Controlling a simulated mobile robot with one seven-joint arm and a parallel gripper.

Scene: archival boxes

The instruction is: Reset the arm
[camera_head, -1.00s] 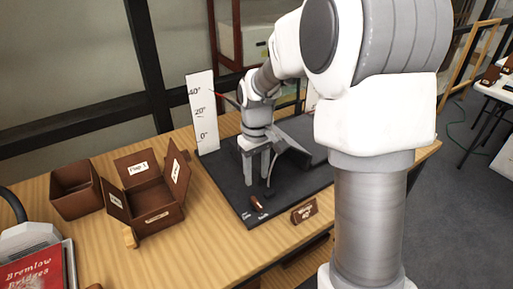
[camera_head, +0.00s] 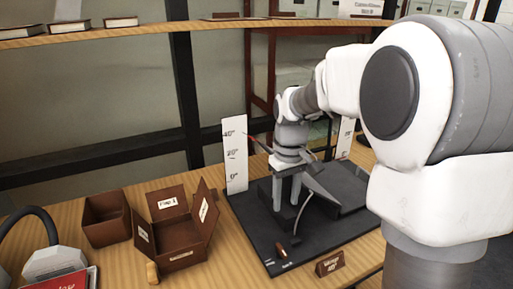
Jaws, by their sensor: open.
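My arm reaches in from the right of the head view and bends down over a dark board on the wooden table. My gripper (camera_head: 286,189) points down above the black board (camera_head: 257,232), with its two grey fingers apart. It is close to a grey angled piece and a thin curved grey strip on the board. I see nothing clearly held between the fingers. Whether the fingertips touch anything there cannot be told.
A white angle scale (camera_head: 235,160) stands behind the board. Left are an open brown box with labelled flaps (camera_head: 180,238) and a plain brown box (camera_head: 106,220). A small brown sign (camera_head: 330,263) stands in front. A shelf (camera_head: 130,36) crosses above.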

